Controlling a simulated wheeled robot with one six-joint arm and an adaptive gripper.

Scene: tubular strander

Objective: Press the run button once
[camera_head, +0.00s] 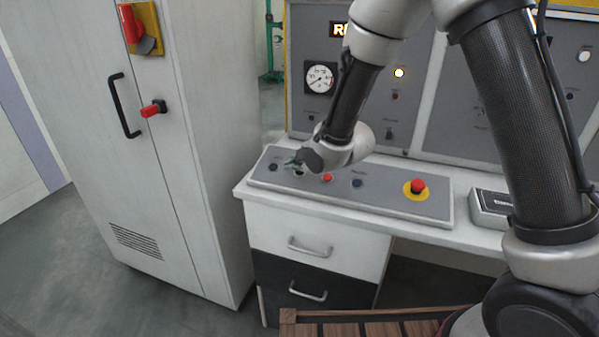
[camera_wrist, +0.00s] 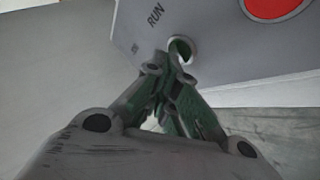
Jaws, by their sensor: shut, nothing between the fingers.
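The run button (camera_wrist: 184,48) is a small round button with a pale ring, beside the printed word RUN in the wrist view. The fingertips of my gripper (camera_wrist: 170,66) are together and empty, and they overlap the lower part of the button. I cannot tell whether they touch it. In the head view, my gripper (camera_head: 293,163) points down at the left part of the sloped control panel (camera_head: 385,204). The run button is mostly hidden there by the fingers.
To the right on the panel are a red button (camera_head: 327,177), a blue button (camera_head: 357,183) and a red mushroom stop (camera_head: 418,186) on a yellow disc. A dark button (camera_head: 273,167) sits to the left. A tall grey cabinet (camera_head: 190,180) stands close by on the left.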

